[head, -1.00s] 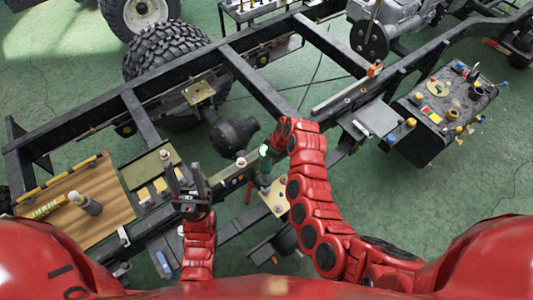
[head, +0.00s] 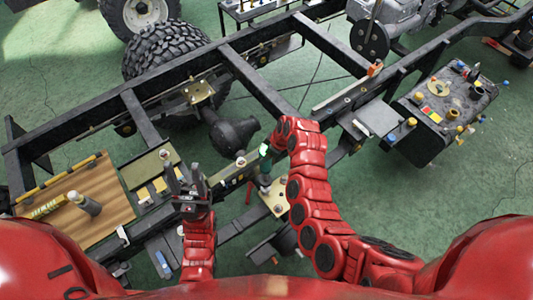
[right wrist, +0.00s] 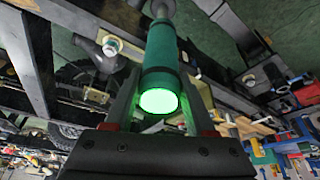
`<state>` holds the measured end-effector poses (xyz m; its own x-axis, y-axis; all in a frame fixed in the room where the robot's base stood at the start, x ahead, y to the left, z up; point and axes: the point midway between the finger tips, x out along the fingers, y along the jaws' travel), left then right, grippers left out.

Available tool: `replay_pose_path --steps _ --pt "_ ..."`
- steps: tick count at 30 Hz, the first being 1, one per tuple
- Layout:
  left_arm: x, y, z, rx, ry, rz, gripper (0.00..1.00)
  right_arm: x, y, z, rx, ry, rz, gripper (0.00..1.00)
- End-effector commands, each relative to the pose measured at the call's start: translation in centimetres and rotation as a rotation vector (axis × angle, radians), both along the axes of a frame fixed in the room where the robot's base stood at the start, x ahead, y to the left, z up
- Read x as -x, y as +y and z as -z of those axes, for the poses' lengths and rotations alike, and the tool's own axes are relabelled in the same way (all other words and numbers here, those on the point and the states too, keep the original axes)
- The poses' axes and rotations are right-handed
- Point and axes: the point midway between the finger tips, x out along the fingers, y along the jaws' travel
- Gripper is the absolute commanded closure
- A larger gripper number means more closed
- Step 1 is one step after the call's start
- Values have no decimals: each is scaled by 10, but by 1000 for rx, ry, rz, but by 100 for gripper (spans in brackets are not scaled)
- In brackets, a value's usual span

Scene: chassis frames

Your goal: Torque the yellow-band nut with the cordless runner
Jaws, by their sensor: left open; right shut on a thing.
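My right gripper (right wrist: 160,125) is shut on the cordless runner (right wrist: 160,55), a dark green cylinder with a bright green glowing end facing the wrist camera. In the head view the runner (head: 265,172) hangs roughly upright beside the chassis rail, its lower end at or just above a pale yellow plate (head: 280,205) that carries small fittings. I cannot tell whether it touches a nut. A yellow-band nut cannot be made out for certain; the area under the runner is small and partly covered. My left gripper (head: 187,178) is open and empty, to the left of the runner.
The black chassis frame (head: 262,85) runs across the view. A wooden board (head: 105,205) with a grey cylinder and yellow pieces lies at left. A black box (head: 440,125) with coloured fittings is at right. Open green floor shows at lower right.

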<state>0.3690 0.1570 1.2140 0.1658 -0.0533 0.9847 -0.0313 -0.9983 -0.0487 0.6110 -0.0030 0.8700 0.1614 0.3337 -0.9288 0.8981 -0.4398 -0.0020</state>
Motion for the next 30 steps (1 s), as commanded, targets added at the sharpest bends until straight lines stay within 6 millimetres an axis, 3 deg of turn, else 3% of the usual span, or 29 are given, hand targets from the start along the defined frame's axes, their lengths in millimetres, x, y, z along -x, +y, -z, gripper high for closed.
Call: replay_pose_path --steps 30 --pt "0 0 11 0 0 0 50 -1 0 8 0 -4 0 100"
